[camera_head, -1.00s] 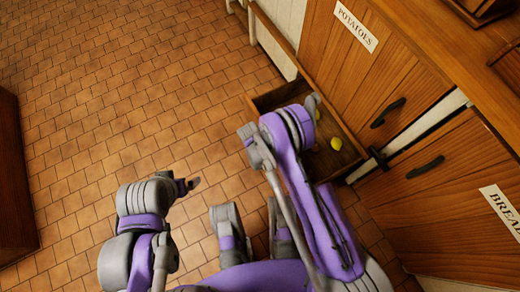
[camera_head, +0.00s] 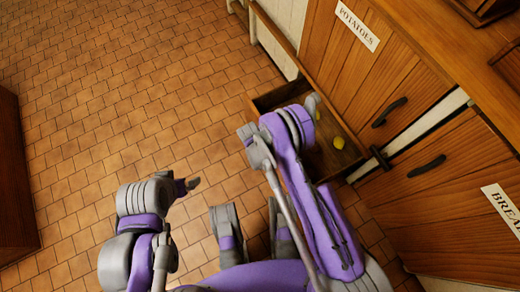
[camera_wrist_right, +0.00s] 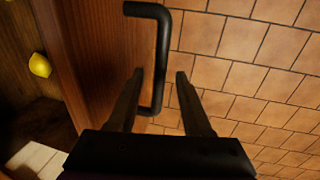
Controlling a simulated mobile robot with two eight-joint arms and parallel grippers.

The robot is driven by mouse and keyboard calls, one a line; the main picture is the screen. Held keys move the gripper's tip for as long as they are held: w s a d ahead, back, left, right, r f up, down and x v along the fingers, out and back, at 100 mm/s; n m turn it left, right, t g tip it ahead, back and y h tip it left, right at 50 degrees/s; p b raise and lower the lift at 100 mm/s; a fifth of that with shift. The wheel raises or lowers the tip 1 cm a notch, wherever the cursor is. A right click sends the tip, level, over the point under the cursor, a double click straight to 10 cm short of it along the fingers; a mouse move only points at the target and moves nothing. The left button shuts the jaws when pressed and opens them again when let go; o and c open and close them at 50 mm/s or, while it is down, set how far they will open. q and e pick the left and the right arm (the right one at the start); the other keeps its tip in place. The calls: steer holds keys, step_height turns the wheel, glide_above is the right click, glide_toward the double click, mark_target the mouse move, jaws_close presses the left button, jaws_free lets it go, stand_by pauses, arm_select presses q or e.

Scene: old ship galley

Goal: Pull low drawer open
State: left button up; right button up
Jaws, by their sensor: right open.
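The low drawer (camera_head: 265,103) is pulled out from under the POTATOES cabinet, and its inside shows beside my right arm. In the right wrist view its wooden front (camera_wrist_right: 95,60) stands at the left, with a black bar handle (camera_wrist_right: 161,60) on it. My right gripper (camera_wrist_right: 160,73) is open, with one finger on each side of the handle's bar. In the head view my right arm hides the handle and these fingers. A lemon (camera_head: 338,142) lies in the drawer and also shows in the right wrist view (camera_wrist_right: 40,65). My left gripper (camera_head: 188,185) is over the floor, away from the drawer; its jaw state is unclear.
The POTATOES door (camera_head: 365,80) and the BREAD door (camera_head: 445,195) stand at the right, each with a black handle. A dark wooden piece (camera_head: 15,180) stands at the left edge. The tiled floor (camera_head: 120,90) is clear between them.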

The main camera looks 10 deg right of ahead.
step_height(320, 180, up, 11)
steer(key=a+p, duration=0.2)
steer(key=shift+s+f+p, duration=0.15)
steer(key=shift+s+p, duration=0.25)
